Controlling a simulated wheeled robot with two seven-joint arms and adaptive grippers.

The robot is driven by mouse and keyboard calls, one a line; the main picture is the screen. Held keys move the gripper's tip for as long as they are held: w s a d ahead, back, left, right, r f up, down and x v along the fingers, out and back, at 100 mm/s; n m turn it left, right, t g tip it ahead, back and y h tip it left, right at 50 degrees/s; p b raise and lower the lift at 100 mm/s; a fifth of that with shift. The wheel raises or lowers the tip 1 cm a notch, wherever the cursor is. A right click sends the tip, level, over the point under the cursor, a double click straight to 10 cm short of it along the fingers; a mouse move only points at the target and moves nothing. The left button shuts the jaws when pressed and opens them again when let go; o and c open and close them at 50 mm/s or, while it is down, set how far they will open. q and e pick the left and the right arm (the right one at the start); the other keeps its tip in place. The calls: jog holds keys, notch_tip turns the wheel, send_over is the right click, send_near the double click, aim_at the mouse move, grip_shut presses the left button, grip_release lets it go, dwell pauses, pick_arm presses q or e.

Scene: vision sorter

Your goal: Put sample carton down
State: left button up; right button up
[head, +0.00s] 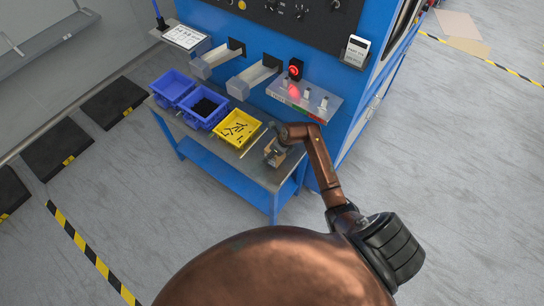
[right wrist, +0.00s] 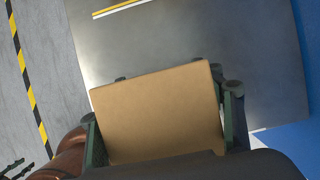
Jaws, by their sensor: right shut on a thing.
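The sample carton is a plain brown box (right wrist: 158,115) that fills the lower middle of the right wrist view. In the head view the carton (head: 274,157) shows small at the right end of the metal bench. My right gripper (right wrist: 165,90) is shut on the carton, with dark green fingers on its left and right sides. In the head view my right gripper (head: 275,146) is over the bench top. I cannot tell whether the carton touches the bench.
On the bench stand a yellow bin (head: 237,129) with dark parts and two blue bins (head: 204,107) (head: 172,87). A yellow-edged strip (head: 254,141) lies between the yellow bin and the carton. A blue machine (head: 330,85) with a red light (head: 294,70) rises behind.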

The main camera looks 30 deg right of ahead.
jog(key=shift+a+f, duration=0.1)
jog(key=shift+f, duration=1.05)
jog(key=shift+s+f, duration=0.1)
jog(key=o, duration=1.6)
